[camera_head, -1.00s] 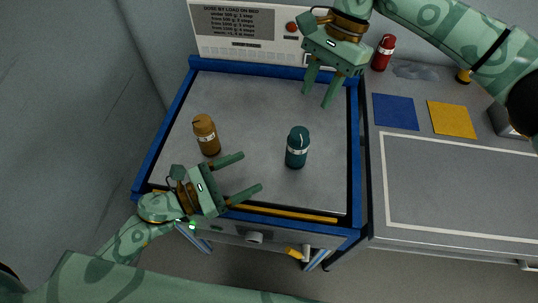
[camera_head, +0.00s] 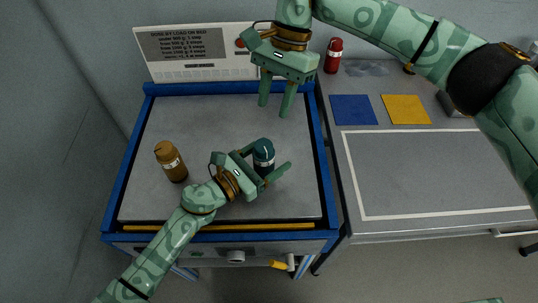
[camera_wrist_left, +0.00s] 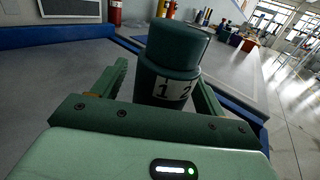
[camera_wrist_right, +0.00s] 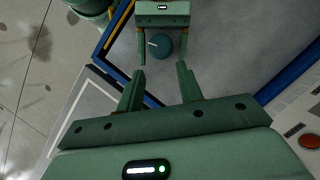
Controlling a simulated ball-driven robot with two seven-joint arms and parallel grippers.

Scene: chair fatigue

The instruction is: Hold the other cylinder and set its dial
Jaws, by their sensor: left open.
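A teal cylinder (camera_head: 263,155) with a dark cap stands upright on the grey, blue-rimmed bed. In the left wrist view the teal cylinder (camera_wrist_left: 172,62) has a white band reading 1 and 2. My left gripper (camera_head: 269,167) is open, with its fingers on either side of the teal cylinder; contact cannot be told. My right gripper (camera_head: 275,106) is open and empty above the back of the bed. In the right wrist view the teal cylinder's cap (camera_wrist_right: 159,45) shows a light pointer mark. A brown cylinder (camera_head: 171,161) with a white band stands on the left of the bed.
A white panel (camera_head: 200,52) with a dose notice stands behind the bed (camera_head: 215,115). The white-outlined area (camera_head: 430,170) is clear.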

